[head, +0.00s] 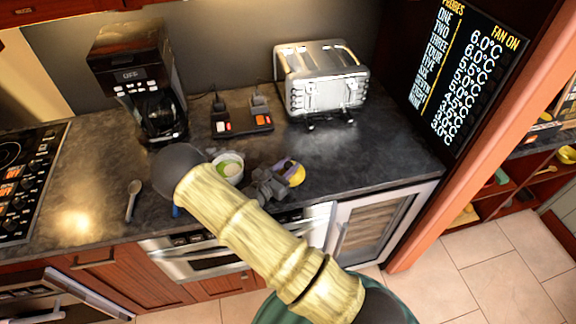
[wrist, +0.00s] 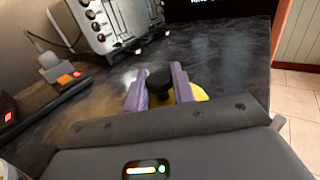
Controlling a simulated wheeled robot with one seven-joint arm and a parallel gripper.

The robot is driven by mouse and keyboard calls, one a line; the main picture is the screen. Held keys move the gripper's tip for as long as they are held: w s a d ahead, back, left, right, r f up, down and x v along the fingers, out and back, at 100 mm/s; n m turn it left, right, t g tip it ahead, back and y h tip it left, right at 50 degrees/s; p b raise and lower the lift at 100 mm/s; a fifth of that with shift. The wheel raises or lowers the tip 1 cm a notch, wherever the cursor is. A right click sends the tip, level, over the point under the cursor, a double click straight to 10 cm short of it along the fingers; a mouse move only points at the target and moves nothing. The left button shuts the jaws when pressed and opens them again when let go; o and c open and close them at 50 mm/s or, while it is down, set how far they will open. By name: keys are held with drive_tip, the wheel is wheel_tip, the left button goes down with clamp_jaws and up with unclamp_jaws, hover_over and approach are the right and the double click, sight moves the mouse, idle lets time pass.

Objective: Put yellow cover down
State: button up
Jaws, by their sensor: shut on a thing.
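The yellow cover (head: 297,175) is at the tip of my gripper (head: 287,168), over the dark counter to the right of a white bowl. In the wrist view, the yellow cover (wrist: 191,93) shows past the purple fingers, with its black knob (wrist: 159,82) between them. My gripper (wrist: 158,80) is shut on the knob. Part of the cover is hidden by the gripper body. I cannot tell whether the cover touches the counter.
A white bowl (head: 228,167) with something green inside stands left of the gripper. A toaster (head: 322,80), a black-and-red device (head: 240,122) and a coffee maker (head: 140,85) stand at the back. A spoon (head: 133,200) lies left. Counter (head: 385,150) right of the cover is clear.

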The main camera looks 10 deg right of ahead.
drive_tip(key=shift+s+a+f+b, duration=0.1)
drive_tip(key=shift+s+f+b, duration=0.05)
drive_tip(key=shift+f+b, duration=0.15)
drive_tip(key=shift+s+f+b, duration=0.15)
drive_tip(key=shift+f, duration=0.25)
drive_tip(key=o, duration=1)
drive_tip(key=shift+s+f, duration=0.1)
drive_tip(key=shift+c, duration=0.2)
drive_tip(key=shift+r, duration=0.3)
drive_tip(key=b+v, duration=0.1)
drive_tip(key=v, duration=0.3)
drive_tip(key=b+v, duration=0.1)
drive_tip(key=v, duration=0.2)
drive_tip(key=b+v, duration=0.1)
drive_tip(key=v, duration=0.3)
drive_tip(key=shift+a+r, duration=0.4)
drive_tip(key=shift+r, duration=0.1)
